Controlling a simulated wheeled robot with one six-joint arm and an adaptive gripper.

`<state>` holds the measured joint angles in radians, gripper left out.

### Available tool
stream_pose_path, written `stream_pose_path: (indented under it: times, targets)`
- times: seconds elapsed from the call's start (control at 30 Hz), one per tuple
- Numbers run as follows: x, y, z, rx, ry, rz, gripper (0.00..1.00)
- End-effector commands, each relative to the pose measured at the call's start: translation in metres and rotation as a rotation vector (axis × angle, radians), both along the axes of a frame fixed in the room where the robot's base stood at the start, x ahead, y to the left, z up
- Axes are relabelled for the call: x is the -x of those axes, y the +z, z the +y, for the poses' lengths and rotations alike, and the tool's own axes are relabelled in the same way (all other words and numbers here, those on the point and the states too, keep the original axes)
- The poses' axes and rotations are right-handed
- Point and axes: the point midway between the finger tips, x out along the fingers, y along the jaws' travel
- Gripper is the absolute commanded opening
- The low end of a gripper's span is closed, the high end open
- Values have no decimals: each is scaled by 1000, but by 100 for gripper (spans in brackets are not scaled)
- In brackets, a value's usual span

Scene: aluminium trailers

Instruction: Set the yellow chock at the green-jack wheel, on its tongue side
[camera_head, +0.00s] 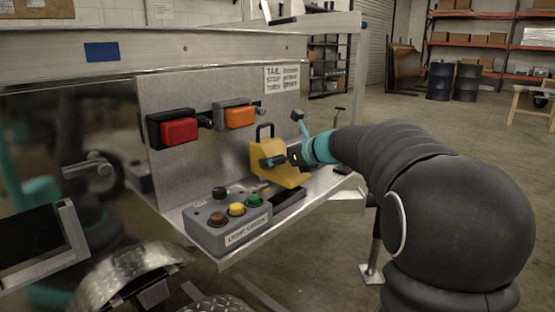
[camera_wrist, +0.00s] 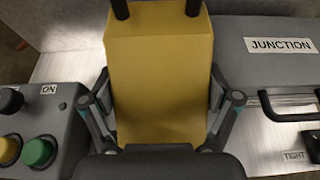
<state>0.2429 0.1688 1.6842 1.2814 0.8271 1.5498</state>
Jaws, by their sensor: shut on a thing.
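The yellow chock (camera_head: 285,177), a wedge block with a dark handle on top, is at the metal shelf behind the light-check box in the head view. My gripper (camera_head: 277,160) is shut on it, coming from the right. In the wrist view the chock (camera_wrist: 160,75) fills the middle, and the fingers of my gripper (camera_wrist: 160,103) press on its two sides. I cannot tell whether its base touches the shelf or is just above it. No green jack shows in either view, and I cannot pick out its wheel or tongue side.
The grey light-check box (camera_head: 228,222) with coloured buttons stands close beside the chock. A grey junction box (camera_wrist: 275,60) is on the other side. Red (camera_head: 180,131) and orange (camera_head: 240,117) lamps are on the panel behind. Open floor (camera_head: 330,245) lies beyond the shelf edge.

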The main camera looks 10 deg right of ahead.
Motion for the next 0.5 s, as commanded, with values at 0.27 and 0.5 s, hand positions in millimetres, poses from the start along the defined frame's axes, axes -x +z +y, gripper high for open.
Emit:
stream_pose_path:
  times: [0.27,0.5]
  targets:
    - [0,-6,-1,0,-2,-1,25]
    - [0,-12,-3,0,-5,2,100]
